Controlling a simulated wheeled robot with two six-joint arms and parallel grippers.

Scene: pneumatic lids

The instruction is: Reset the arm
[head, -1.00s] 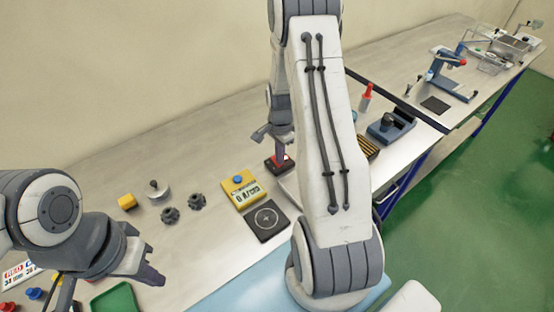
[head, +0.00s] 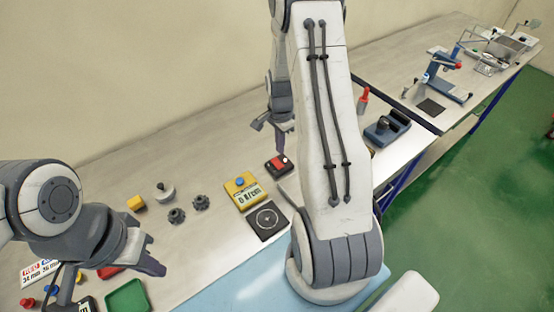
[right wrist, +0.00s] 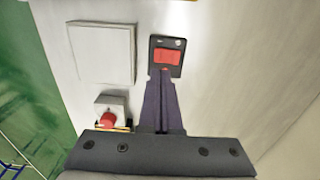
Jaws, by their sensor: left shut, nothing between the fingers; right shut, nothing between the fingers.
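My right gripper (head: 282,150) hangs above the bench, just over a small black box with a red rocker switch (head: 279,164). In the right wrist view its fingers (right wrist: 163,75) are shut and empty. Their tips appear just below the red switch (right wrist: 167,57) in the picture, and a gap shows in the head view. My right upper arm hides part of the bench. My left gripper (head: 152,264) is at the lower left over the near bench, shut and empty.
A yellow gauge with a display (head: 241,186) and a black target pad (head: 267,221) lie left of the switch box. Dark knobs (head: 177,215) and a green tray (head: 127,297) are further left. A white plate (right wrist: 102,53) and red button (right wrist: 108,120) show in the wrist view.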

